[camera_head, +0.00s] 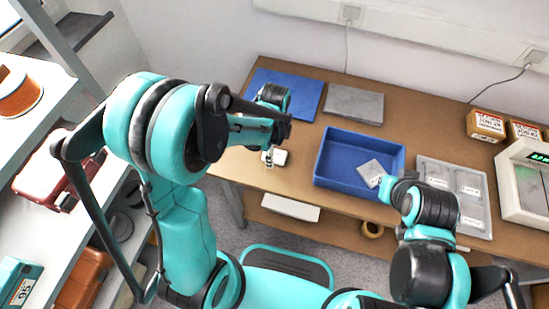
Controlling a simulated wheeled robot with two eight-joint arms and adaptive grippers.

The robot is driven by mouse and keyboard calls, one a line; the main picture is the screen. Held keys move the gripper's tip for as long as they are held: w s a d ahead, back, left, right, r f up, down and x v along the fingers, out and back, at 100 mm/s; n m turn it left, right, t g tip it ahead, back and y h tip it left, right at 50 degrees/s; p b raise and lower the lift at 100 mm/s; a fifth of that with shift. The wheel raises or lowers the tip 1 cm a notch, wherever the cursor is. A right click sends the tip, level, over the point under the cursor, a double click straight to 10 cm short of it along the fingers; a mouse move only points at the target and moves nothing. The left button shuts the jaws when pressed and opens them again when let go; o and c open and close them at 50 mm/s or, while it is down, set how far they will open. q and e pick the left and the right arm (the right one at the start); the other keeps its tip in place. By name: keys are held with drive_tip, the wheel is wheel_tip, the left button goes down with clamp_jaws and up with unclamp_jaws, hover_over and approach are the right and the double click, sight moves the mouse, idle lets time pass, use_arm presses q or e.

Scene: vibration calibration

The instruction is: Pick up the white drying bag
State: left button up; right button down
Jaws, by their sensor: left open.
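A small white bag (281,157), which looks like the drying bag, lies on the brown table left of the blue tray. My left gripper (268,158) is open at the left side of this bag, its fingers pointing down. Whether it touches the bag is too small to tell. My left forearm and wrist hide part of the table behind. My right gripper (382,183) is at the right front corner of the blue tray (335,182), beside a grey packet (370,172) in it. Its fingers are too small to read.
A blue mat (299,88) and a grey pad (354,103) lie at the back of the table (310,138). A grey tray (424,172) of labelled packets, small boxes (486,125) and a white device (515,175) stand right. Shelves (60,225) stand at left.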

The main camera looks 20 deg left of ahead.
use_arm(q)
drive_tip(key=shift+f, duration=0.55)
drive_tip(key=shift+r, duration=0.1)
drive_tip(key=c, duration=1.2)
drive_tip(key=shift+c, duration=0.2)
drive_tip(key=shift+r, duration=0.15)
